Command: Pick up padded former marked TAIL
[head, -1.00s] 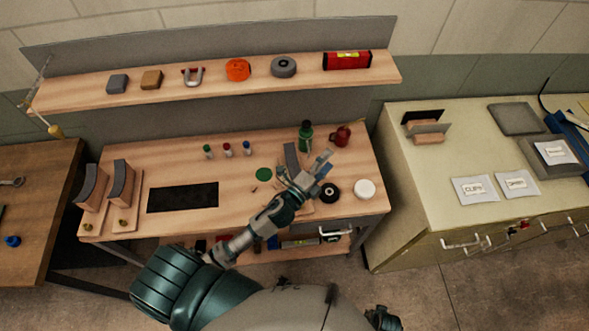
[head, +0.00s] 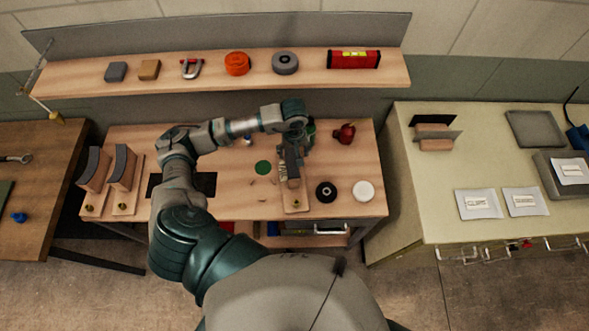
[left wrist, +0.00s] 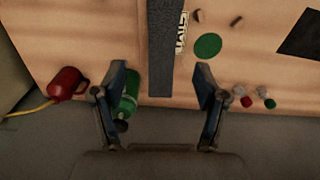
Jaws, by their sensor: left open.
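The padded former marked TAIL shows in the left wrist view as a long dark grey pad (left wrist: 160,50), with a white label reading TAIL (left wrist: 182,34) beside it. In the head view its wooden base (head: 296,203) stands on the middle bench, and my gripper partly hides its upper part. My left gripper (head: 292,158) is over the former, pointing down. In the left wrist view its two fingers (left wrist: 163,90) are spread wide, with the pad's end between them. I cannot tell how far above it they are. My right gripper is not in view.
A black disc (head: 326,191) and white disc (head: 363,190) lie right of the former. Two other padded formers (head: 124,168) stand at bench left. A shelf (head: 200,73) runs behind.

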